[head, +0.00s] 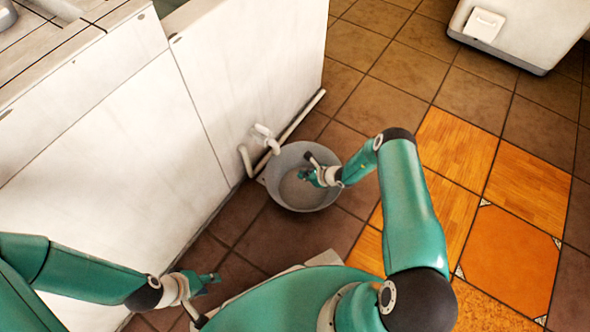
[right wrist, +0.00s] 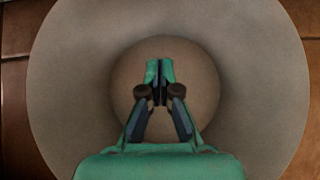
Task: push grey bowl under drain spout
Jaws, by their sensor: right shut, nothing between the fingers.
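The round grey bowl (head: 318,198) stands on the tiled floor close to the white cabinet wall. It fills most of the right wrist view (right wrist: 70,85). The white drain spout (head: 267,138) comes out of the cabinet low down, and its end appears at the bowl's upper left rim in the head view; I cannot tell how far it reaches over the bowl. My right gripper (head: 303,174) is shut and empty, over the bowl's inside; its fingertips (right wrist: 160,75) show against the bowl's bottom. My left gripper (head: 212,279) is away from the bowl, at lower left; its jaws are unclear.
The white cabinet (head: 120,120) borders the floor on the left. A white pipe (head: 303,113) runs along its base behind the spout. A white box-like unit (head: 530,30) stands at the upper right. The brown and orange tiles right of the bowl are clear.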

